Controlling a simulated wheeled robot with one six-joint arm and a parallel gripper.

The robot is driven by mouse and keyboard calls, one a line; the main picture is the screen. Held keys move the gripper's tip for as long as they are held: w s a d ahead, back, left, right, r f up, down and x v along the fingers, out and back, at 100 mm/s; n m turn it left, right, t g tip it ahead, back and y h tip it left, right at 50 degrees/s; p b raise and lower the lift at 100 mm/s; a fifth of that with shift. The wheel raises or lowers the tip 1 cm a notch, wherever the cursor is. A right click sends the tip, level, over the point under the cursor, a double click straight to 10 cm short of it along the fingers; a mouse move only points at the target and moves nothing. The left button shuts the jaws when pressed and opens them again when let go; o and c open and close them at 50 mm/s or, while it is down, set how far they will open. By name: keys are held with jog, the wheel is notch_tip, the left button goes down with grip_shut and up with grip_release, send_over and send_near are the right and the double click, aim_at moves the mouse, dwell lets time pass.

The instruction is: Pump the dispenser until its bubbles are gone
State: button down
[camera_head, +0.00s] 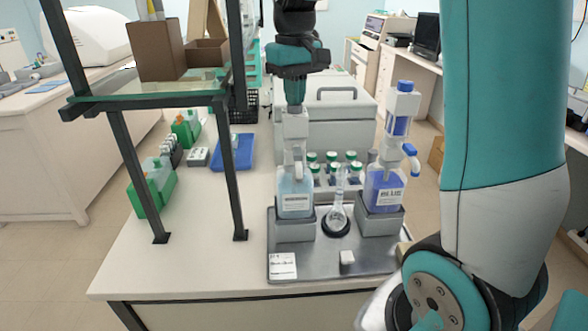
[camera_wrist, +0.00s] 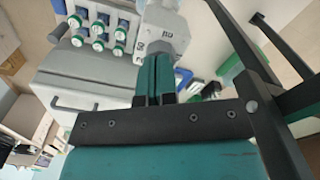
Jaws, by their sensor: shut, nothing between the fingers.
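A bottle-top dispenser (camera_head: 295,196) with pale blue liquid stands upright in a grey holder on the left of a metal tray (camera_head: 318,272). Its white pump head also shows in the wrist view (camera_wrist: 163,32). A second dispenser (camera_head: 384,190) with deeper blue liquid and a blue cap stands on the tray's right. My gripper (camera_head: 294,106) points down with shut, empty fingers directly over the left dispenser's head. Its teal fingers show in the wrist view (camera_wrist: 155,88), their tips at the head; I cannot tell whether they touch. Bubbles are too small to make out.
A glass flask (camera_head: 337,219) stands on a black ring between the dispensers. Several green-capped bottles (camera_head: 331,166) stand behind, before a grey box (camera_head: 342,108). A dark-framed shelf (camera_head: 125,150) rises at left. The bench's front left is clear.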

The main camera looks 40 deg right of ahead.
dwell(0.3)
jog(key=shift+r+p, duration=3.2)
jog(key=shift+r, duration=0.1)
notch_tip(320, 180, up, 5)
jog(key=p, duration=0.4)
jog(key=shift+p, duration=0.3)
